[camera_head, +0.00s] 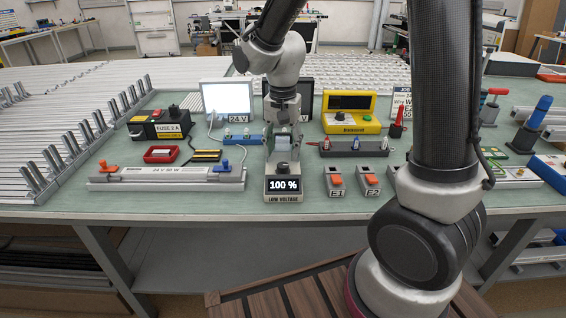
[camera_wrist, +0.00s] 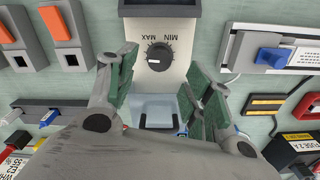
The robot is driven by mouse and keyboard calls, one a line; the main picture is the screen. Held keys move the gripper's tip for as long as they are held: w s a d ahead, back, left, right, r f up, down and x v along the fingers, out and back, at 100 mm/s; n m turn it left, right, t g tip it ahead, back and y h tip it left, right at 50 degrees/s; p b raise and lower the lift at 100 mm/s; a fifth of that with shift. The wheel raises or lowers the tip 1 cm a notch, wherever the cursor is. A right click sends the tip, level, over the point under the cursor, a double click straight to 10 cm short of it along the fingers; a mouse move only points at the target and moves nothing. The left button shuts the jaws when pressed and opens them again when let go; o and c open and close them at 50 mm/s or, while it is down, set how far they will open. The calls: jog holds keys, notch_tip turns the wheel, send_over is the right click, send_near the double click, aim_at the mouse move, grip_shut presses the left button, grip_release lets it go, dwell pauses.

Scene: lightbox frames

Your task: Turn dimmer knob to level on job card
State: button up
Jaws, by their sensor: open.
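The dimmer box (camera_head: 283,197) stands at the bench's front edge, its display reading "100 %" above the words "LOW VOLTAGE". Its dark round knob (camera_wrist: 159,57) shows in the wrist view below upside-down MIN and MAX labels; its white mark points left, on the MAX side. My gripper (camera_wrist: 162,72) is open, with green-padded fingers either side of the box's face near the knob; contact cannot be told. In the head view my gripper (camera_head: 283,140) hangs over the box. The job card (camera_head: 402,98) is at the right, partly hidden by my arm, and its level is not readable.
A brightly lit 24 V panel (camera_head: 228,101) stands behind. Orange switches (camera_head: 337,180) sit right of the dimmer, and a long 24 V supply (camera_head: 165,174) lies left. A yellow meter (camera_head: 350,112) and red-handled tools (camera_head: 397,122) stand behind to the right.

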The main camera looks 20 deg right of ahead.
aim_at(283, 165)
notch_tip(283, 165, down, 5)
jog(key=shift+f, duration=0.1)
jog(key=shift+c, duration=0.3)
jog(key=c, duration=1)
